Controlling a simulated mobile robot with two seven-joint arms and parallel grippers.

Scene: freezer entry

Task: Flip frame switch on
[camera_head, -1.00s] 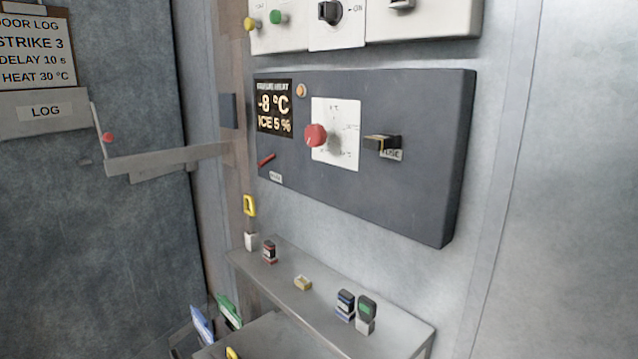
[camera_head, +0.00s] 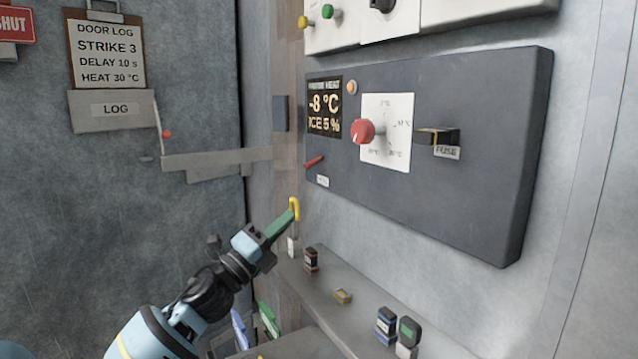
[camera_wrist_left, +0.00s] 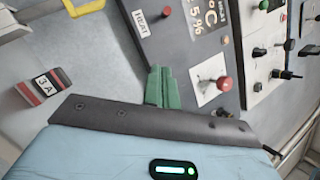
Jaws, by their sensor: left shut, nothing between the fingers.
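The frame heat panel (camera_head: 450,205) is a dark grey box on the wall. A small red lever (camera_head: 315,161) sticks out at its lower left, above a small white label (camera_head: 323,181); lever (camera_wrist_left: 165,12) and label, reading HEAT, also show in the left wrist view. The display (camera_head: 324,107) reads -8 °C and ICE 5 %. My left gripper (camera_head: 289,217) has green fingers, shut and empty, below and left of the lever, apart from it. In the head view its tips overlap a yellow hooked handle (camera_head: 295,204); contact cannot be told. My right gripper is not in view.
The panel also carries a red knob (camera_head: 362,131) and a black fuse holder (camera_head: 437,137). A metal shelf (camera_head: 325,300) below holds several small blocks and a tester (camera_head: 408,333). A metal latch bar (camera_head: 215,162) lies left of the panel. The wall below the panel is clear.

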